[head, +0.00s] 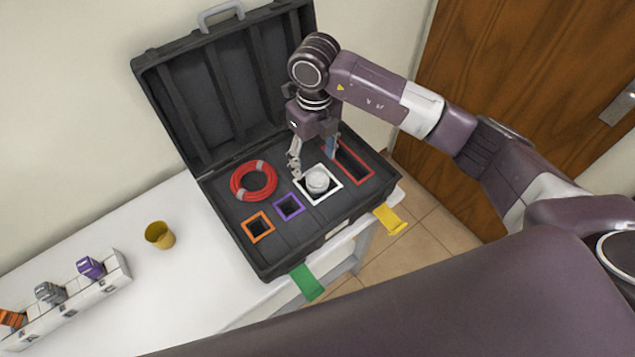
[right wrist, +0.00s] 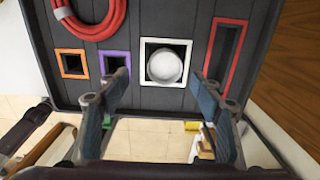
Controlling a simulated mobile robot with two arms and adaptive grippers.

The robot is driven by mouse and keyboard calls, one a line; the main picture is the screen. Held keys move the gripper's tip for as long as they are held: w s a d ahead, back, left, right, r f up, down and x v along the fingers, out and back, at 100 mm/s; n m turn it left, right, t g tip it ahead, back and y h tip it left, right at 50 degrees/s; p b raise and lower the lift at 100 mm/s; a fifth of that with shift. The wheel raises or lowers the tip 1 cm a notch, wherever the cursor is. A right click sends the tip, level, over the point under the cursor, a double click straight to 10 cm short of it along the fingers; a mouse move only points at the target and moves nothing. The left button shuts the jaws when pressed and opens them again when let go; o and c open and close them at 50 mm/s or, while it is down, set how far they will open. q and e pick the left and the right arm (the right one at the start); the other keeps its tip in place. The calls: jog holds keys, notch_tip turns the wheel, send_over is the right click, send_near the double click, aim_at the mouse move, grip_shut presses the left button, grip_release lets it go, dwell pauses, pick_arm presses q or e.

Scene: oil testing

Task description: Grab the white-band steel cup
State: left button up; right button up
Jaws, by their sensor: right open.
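The white-band steel cup (head: 317,180) sits in the white-framed slot of the open black case. In the right wrist view its round pale top (right wrist: 164,66) shows inside the white square frame. My right gripper (head: 315,160) is open above the case, with its fingers near the far side of the cup. In the right wrist view the two fingertips (right wrist: 153,92) are spread apart, and the cup lies beyond them, between their lines. Nothing is held. My left gripper does not show.
The case (head: 290,243) also has orange, purple and red framed slots and a red cable coil (head: 254,181). A yellow cup (head: 160,235) and a white rack (head: 72,312) with several coloured items stand on the white table (head: 190,285). The raised lid (head: 225,85) stands behind.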

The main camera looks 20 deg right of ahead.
aim_at(317, 177)
jog(key=f+p, duration=0.1)
jog(key=f, duration=0.1)
jog(key=f+p, duration=0.1)
jog(key=f, duration=0.1)
jog(key=d+f+p, duration=0.1)
jog(key=f, duration=0.1)
jog(key=shift+s+f, duration=0.15)
jog(key=shift+f, duration=0.65)
jog(key=c, duration=1.3)
